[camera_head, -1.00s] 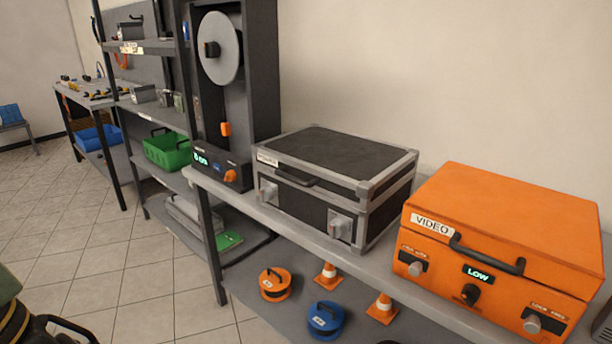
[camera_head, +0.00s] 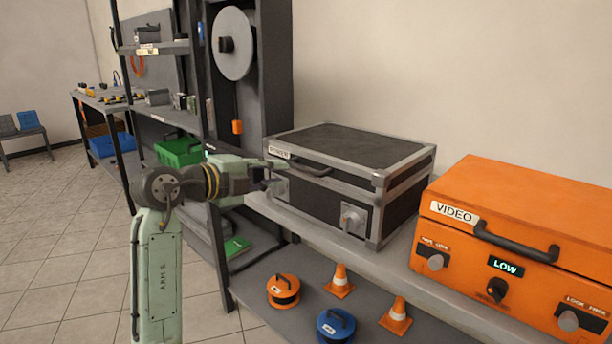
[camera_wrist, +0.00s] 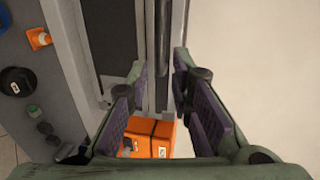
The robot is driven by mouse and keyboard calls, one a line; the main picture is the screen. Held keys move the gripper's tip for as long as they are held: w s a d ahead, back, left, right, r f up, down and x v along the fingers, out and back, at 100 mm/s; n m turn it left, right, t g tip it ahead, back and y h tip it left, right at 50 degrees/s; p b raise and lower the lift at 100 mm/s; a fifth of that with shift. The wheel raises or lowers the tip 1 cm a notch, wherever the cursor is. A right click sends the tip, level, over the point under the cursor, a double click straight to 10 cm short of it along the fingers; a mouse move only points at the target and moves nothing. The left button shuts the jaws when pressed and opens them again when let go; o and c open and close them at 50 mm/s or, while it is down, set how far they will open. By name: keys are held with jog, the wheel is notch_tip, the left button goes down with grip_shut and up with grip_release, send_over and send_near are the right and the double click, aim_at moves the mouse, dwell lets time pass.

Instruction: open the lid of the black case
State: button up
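The black case (camera_head: 350,150) with grey metal edges stands on the grey bench in the head view, its lid closed. It has a dark handle (camera_head: 310,168) at the front and a right latch (camera_head: 352,218); the left latch is partly hidden by my gripper. My gripper (camera_head: 272,172) is at the case's left front corner, by the white label. In the wrist view, my gripper (camera_wrist: 160,88) has its two fingers apart, with a grey metal edge of the case (camera_wrist: 158,50) showing between them. I cannot tell whether they touch it.
An orange VIDEO case (camera_head: 520,215) stands close to the right of the black case; it also shows in the wrist view (camera_wrist: 148,138). A dark reel stand (camera_head: 265,70) rises behind the left end. Cable reels and orange cones (camera_head: 340,282) sit on the lower shelf.

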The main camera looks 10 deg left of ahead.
aim_at(304, 170)
jog(key=p+x, duration=0.2)
jog(key=x, duration=0.8)
jog(key=shift+w+d+p, duration=0.2)
jog(key=shift+p, duration=0.1)
jog(key=shift+c, duration=0.5)
grip_shut()
